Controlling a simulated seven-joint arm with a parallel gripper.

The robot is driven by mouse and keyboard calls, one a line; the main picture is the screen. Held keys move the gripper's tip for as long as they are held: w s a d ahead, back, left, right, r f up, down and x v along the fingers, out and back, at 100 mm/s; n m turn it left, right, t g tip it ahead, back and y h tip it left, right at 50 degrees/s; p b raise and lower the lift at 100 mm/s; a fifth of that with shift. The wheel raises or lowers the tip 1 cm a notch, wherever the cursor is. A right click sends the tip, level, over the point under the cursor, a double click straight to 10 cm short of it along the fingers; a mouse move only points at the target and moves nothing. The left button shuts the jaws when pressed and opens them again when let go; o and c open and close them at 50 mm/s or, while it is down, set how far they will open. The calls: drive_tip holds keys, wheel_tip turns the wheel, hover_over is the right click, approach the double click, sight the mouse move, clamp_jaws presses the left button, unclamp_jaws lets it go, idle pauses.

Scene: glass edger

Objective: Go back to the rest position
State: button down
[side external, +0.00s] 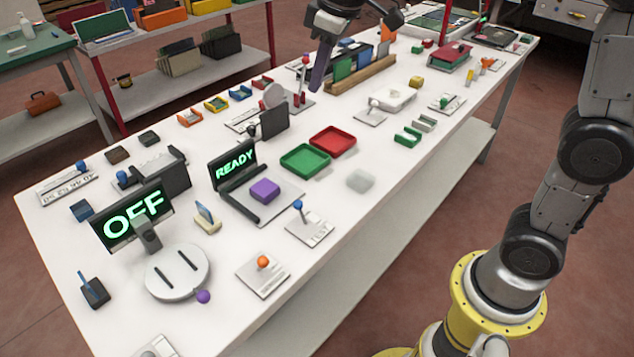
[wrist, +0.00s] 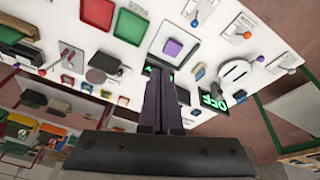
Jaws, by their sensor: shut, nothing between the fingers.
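My gripper (side external: 319,68) is in the air above the far middle part of the white table (side external: 400,145) in the side view. Its dark fingers point down and are together, with nothing between them. In the wrist view the closed fingers (wrist: 168,105) stand in front of the table, which shows upside down. The purple block (side external: 265,190) sits on the plate by the screen reading READY (side external: 234,164), well apart from my gripper.
A green tray (side external: 305,160) and a red tray (side external: 333,141) lie mid-table. A wooden rack with coloured panels (side external: 360,80) stands close to my gripper. A screen reading OFF (side external: 133,215) stands behind a round white disc (side external: 178,272). The right front table edge is fairly clear.

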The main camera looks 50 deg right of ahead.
drive_tip(key=s+d+f+m+t, duration=0.1)
drive_tip(key=s+d, duration=0.1)
drive_tip(key=s, duration=0.8)
drive_tip(key=s+d+f+m+t, duration=0.1)
drive_tip(key=s+d+m, duration=0.1)
drive_tip(key=s, duration=0.8)
drive_tip(key=s+f+m, duration=0.1)
drive_tip(key=s+f, duration=0.2)
drive_tip(key=f, duration=0.2)
drive_tip(key=shift+s+f, duration=0.3)
drive_tip(key=shift+s, duration=0.05)
drive_tip(key=shift+d, duration=0.1)
drive_tip(key=shift+c, duration=0.2)
unclamp_jaws()
drive_tip(key=shift+m, duration=0.3)
